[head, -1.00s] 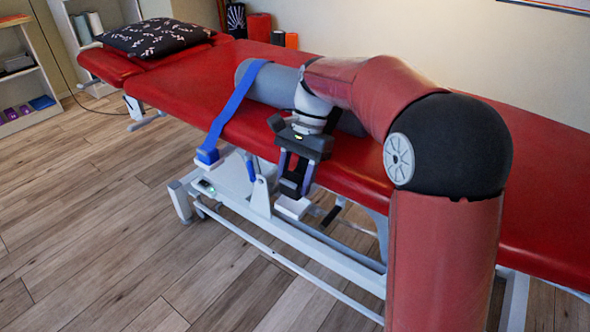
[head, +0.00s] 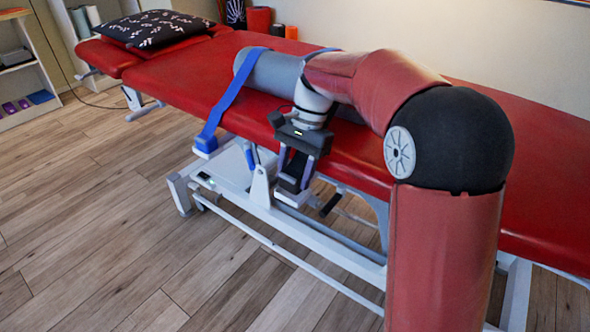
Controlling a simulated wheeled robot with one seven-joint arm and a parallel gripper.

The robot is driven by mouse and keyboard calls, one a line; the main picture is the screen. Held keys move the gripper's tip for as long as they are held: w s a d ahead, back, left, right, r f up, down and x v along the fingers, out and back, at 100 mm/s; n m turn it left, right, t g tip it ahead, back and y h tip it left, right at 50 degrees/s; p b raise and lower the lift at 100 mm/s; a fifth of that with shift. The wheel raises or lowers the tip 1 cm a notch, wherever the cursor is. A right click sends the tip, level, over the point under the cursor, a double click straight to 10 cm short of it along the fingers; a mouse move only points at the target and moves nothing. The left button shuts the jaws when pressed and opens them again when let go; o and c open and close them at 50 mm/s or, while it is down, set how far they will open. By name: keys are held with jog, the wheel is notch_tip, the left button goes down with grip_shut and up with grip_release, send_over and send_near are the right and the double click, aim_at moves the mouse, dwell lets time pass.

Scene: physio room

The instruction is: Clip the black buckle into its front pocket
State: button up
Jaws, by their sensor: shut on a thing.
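My gripper (head: 292,186) points down at the front edge of the red treatment couch (head: 240,95). Its fingers are shut on a dark piece, apparently the black buckle (head: 290,184), mostly covered by the fingers. A small white block (head: 293,199), possibly the front pocket, is just below the fingertips. I cannot tell whether the buckle touches it or is inside it. A blue strap (head: 236,95) crosses the grey bolster (head: 272,72) and runs down to a blue-and-white end piece (head: 205,146) at the couch edge. A second blue strap (head: 322,51) shows behind my arm.
The couch's white frame (head: 290,243) and a dark pedal-like part (head: 330,204) lie below and right of my gripper. A patterned black pillow (head: 155,30) is at the far end. Wooden floor (head: 100,200) is clear in front; shelves (head: 25,75) stand at left.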

jog(key=o, duration=1.2)
jog(key=shift+d+x, duration=0.25)
jog(key=shift+x, duration=0.7)
jog(key=p+v, duration=0.1)
jog(key=v, duration=0.8)
jog(key=shift+w+a+r+p, duration=0.1)
jog(key=shift+a+r+p, duration=0.05)
jog(key=shift+r+p, duration=0.2)
jog(key=s+d+f+n+t+h, duration=0.1)
jog(key=s+d+n+t, duration=0.1)
jog(key=s, duration=0.5)
jog(key=s+d+f+n+t+h, duration=0.1)
jog(key=s+d+f+n+t, duration=0.1)
jog(key=s, duration=0.6)
jog(key=s+d+f+n+t, duration=0.2)
jog(key=s+d+n+t, duration=0.1)
jog(key=s+d, duration=0.4)
jog(key=shift+s+d+n+t+h, duration=0.2)
jog(key=shift+s+n+t+h, duration=0.25)
jog(key=shift+t, duration=0.45)
